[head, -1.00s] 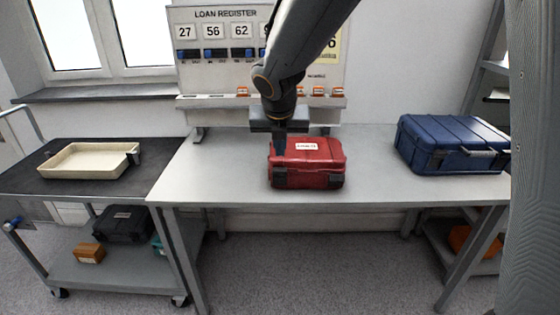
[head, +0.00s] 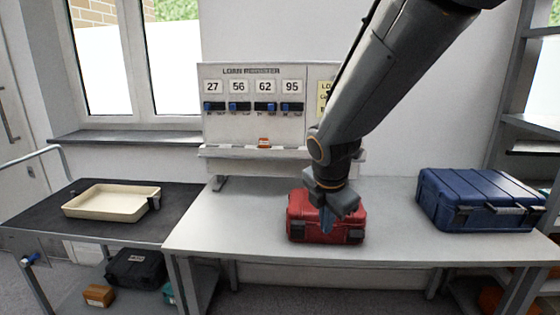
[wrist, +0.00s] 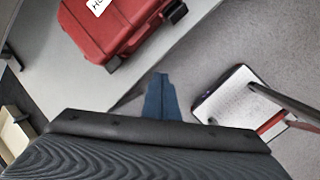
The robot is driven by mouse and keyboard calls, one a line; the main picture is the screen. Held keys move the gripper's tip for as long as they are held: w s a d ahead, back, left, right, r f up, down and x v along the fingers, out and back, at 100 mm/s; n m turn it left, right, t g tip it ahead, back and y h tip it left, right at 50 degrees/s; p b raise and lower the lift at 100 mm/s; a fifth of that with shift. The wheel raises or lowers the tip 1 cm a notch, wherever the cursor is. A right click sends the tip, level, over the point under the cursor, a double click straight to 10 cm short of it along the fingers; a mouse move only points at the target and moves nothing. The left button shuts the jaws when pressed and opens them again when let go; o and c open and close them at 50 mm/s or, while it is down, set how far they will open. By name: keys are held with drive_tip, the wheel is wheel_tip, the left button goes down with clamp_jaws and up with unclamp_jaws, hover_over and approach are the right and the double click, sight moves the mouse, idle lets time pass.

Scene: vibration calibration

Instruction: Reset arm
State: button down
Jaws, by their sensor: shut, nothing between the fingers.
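My gripper (head: 327,221) is in front of the red case in the head view, its fingers pointing down. In the wrist view its fingertips (wrist: 160,97) are together with nothing between them. The red case (head: 297,231) sits shut on the grey table, and my gripper and wrist hide part of its front and top. In the wrist view the red case (wrist: 98,28) is at the upper left, beyond the fingertips and apart from them, with a white label on it.
A blue case (head: 475,200) stands on the table's right. A cream tray (head: 108,203) lies on the dark-topped cart (head: 45,222) at left. The loan register board (head: 250,130) stands behind the table (head: 230,238). The table between cart and red case is clear.

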drive_tip(key=s+d+f+m+g, duration=0.2)
drive_tip(key=s+d+f+m, duration=0.1)
drive_tip(key=s+m, duration=0.6)
drive_tip(key=s+d+f+m+g+y, duration=0.1)
drive_tip(key=s+d+f+m, duration=0.2)
drive_tip(key=s+m, duration=0.6)
drive_tip(key=d+m, duration=0.1)
drive_tip(key=m, duration=0.5)
drive_tip(key=shift+s+d+f+g, duration=0.2)
drive_tip(key=shift+s+f+g, duration=0.2)
